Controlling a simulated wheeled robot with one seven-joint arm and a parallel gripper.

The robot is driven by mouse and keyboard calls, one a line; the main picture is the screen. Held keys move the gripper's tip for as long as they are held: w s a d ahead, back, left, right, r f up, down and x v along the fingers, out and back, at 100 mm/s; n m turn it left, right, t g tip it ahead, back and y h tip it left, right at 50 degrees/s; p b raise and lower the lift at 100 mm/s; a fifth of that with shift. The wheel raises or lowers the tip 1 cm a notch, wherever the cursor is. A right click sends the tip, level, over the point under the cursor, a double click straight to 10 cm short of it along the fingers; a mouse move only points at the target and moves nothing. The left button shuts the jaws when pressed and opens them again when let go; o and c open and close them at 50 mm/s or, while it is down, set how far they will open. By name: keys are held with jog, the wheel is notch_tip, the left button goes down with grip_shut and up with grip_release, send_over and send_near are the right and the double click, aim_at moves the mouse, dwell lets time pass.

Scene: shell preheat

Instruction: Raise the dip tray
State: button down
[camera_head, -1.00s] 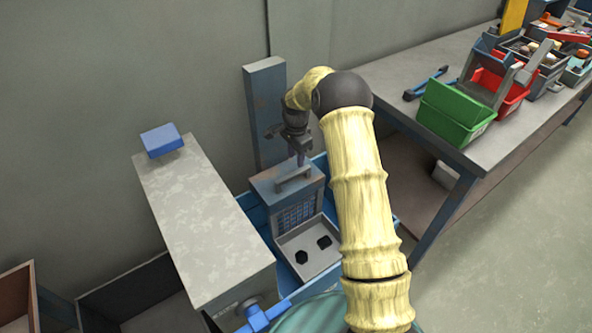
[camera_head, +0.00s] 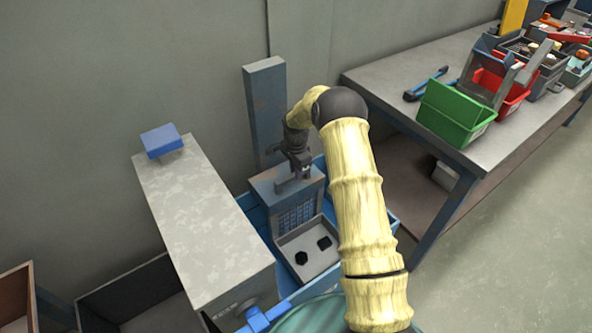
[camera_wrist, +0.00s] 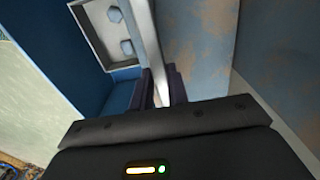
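The dip tray (camera_head: 318,262) is a shallow light grey tray low inside the blue tank (camera_head: 262,222), with two dark hexagonal pieces (camera_head: 301,258) in it. Behind it stands a grey upright block with a grid of slots and a bar handle (camera_head: 294,184) on top. My gripper (camera_head: 299,172) points down at this handle. In the wrist view, the pale bar (camera_wrist: 149,45) runs between my two dark purple fingers (camera_wrist: 159,88), close to both. Whether they press on it I cannot tell. The tray (camera_wrist: 92,28) and its hexagonal pieces also show in the wrist view.
A tall grey-blue post (camera_head: 265,110) stands behind the tank by the wall. A long grey cabinet (camera_head: 200,220) with a blue block on top lies close at the left. A workbench (camera_head: 400,75) with green and red bins is at the right.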

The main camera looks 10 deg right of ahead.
jog(key=shift+r, duration=0.15)
notch_tip(320, 180, up, 25)
jog(key=p, duration=1.4)
jog(key=shift+w+r+p, duration=0.2)
jog(key=shift+p, duration=0.2)
jog(key=shift+r, duration=0.1)
jog(key=c, duration=1.4)
grip_release()
jog(key=shift+o, duration=0.2)
jog(key=shift+s, duration=0.1)
notch_tip(320, 180, up, 17)
jog(key=shift+b, duration=0.35)
